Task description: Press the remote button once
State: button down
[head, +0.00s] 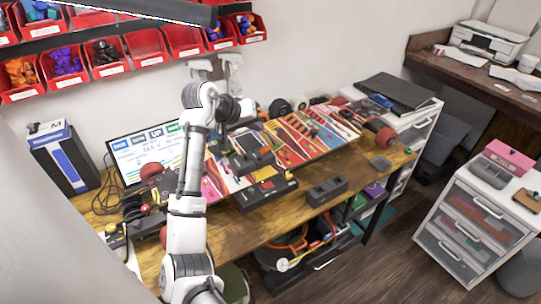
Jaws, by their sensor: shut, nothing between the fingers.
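My arm rises in front of the workbench (255,235) and bends over it to the right. My gripper (254,163) appears as a dark shape above the bench and is shut and empty. Its fingertips are too small to make out. A black box with red and yellow parts (267,188) lies just below and right of it. A small yellow-and-black device (115,238) lies at the bench's left front end, well away from my gripper. I cannot tell for sure which thing is the remote, and no button is clear.
A lit monitor (143,150) stands at the bench's left rear. A tool board (310,135) and a grey block (327,191) are on the bench. Red bins (110,60) hang above. A drawer cabinet (465,228) stands at right, with clear floor before it.

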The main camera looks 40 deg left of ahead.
dwell(0.3)
jog(key=b, duration=0.6)
send_over(260, 159)
jog(key=f, duration=0.5)
jog(key=s+f, duration=0.1)
jog(key=f, duration=0.1)
jog(key=shift+a+f, duration=0.15)
jog(key=shift+a, duration=0.05)
jog(key=shift+f, duration=0.75)
dwell(0.6)
jog(key=shift+f, duration=0.45)
jog(key=shift+f+b, duration=0.3)
dwell(0.4)
dwell(0.4)
jog(key=shift+r+p, duration=0.75)
jog(key=shift+r, duration=0.05)
